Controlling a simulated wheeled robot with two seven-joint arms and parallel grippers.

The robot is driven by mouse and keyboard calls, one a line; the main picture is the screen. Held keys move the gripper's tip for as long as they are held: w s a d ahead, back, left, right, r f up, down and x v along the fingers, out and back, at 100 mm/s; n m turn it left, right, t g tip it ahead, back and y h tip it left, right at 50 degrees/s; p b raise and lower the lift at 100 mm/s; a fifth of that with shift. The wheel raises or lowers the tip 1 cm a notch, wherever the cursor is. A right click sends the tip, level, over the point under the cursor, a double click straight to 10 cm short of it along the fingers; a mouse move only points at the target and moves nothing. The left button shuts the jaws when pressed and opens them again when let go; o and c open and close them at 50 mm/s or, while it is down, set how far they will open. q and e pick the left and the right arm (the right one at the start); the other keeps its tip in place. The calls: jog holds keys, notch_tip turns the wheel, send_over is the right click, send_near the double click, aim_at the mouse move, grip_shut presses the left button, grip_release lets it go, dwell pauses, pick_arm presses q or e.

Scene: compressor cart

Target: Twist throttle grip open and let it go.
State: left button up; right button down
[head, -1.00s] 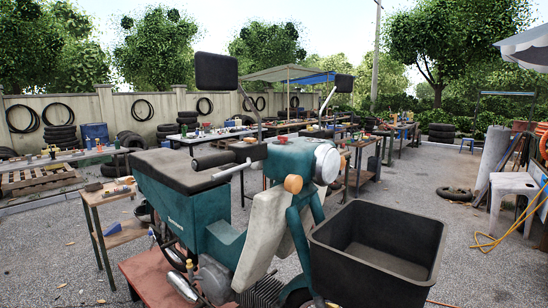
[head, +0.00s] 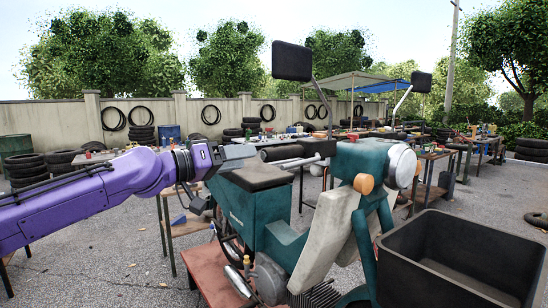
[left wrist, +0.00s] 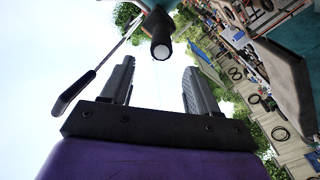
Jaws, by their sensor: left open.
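The black throttle grip (head: 281,153) is on the near end of the handlebar of a teal motorbike (head: 262,212). My left gripper (head: 240,154), on the purple arm, is open and empty, a little left of the grip's end and apart from it. In the left wrist view the grip (left wrist: 161,40) points its pale round end toward me. It shows in line with the gap between the two dark fingers, beyond their tips. My right gripper is not in view.
A mirror on a stalk (head: 292,60) rises above the handlebar and also shows in the left wrist view (left wrist: 72,93). A black bin (head: 450,225) stands at the bike's right. A lever (head: 300,163) runs beside the grip. Workbenches and tyres stand farther back.

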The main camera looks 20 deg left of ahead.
aim_at(276, 154)
pick_arm(q)
jog(key=p+x, duration=0.1)
jog(key=x, duration=0.6)
jog(key=p+x, duration=0.1)
jog(key=x, duration=0.2)
jog(key=shift+w+d+f+p, duration=0.15)
jog(key=shift+d+f+p, duration=0.05)
jog(key=shift+f+p, duration=0.1)
jog(key=c, duration=1)
